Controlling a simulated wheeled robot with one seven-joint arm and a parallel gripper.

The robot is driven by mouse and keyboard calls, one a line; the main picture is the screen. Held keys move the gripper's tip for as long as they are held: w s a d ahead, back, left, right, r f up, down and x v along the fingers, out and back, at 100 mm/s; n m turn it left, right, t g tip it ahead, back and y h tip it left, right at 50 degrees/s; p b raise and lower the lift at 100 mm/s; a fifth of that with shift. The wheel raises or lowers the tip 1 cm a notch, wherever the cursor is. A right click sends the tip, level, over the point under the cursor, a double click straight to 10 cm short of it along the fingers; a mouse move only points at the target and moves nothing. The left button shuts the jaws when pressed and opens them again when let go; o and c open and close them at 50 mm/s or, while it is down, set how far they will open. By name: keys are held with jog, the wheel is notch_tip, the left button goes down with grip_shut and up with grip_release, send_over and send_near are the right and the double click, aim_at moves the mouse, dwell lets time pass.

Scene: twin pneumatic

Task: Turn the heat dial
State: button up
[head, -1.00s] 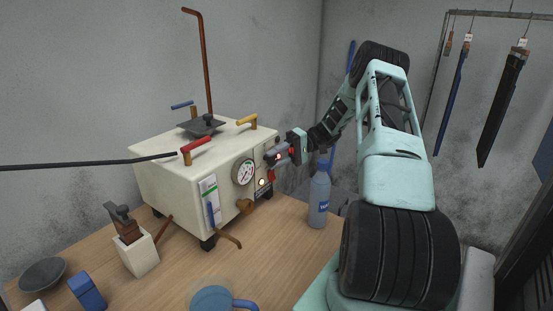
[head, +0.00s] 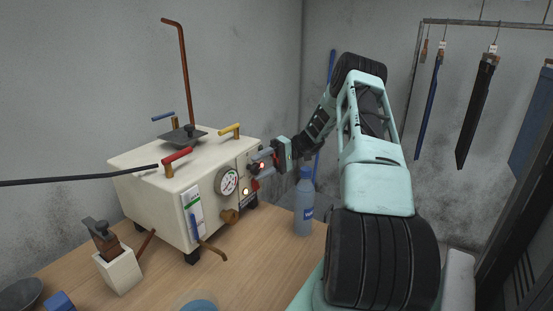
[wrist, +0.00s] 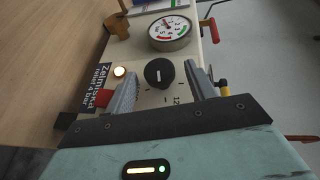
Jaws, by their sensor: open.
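The heat dial (wrist: 159,72) is a round black knob with a white pointer line on the front panel of a cream box-shaped machine (head: 160,205). In the wrist view the pointer lies roughly upright in the picture, with scale marks and a number printed below the dial. My gripper (wrist: 165,71) is open, with one grey finger on each side of the dial. Gaps show between the dial and both fingers; I cannot tell how deep they reach.
A pressure gauge (head: 227,182), a brass fitting (head: 230,215) and a lit lamp (wrist: 119,72) are near the dial. A blue bottle (head: 304,205) stands on the wooden table (head: 255,262) just below my arm. Red and yellow lever handles top the machine.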

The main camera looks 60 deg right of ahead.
jog(key=b+v, duration=0.2)
jog(key=v, duration=1.5)
jog(key=shift+a, duration=0.1)
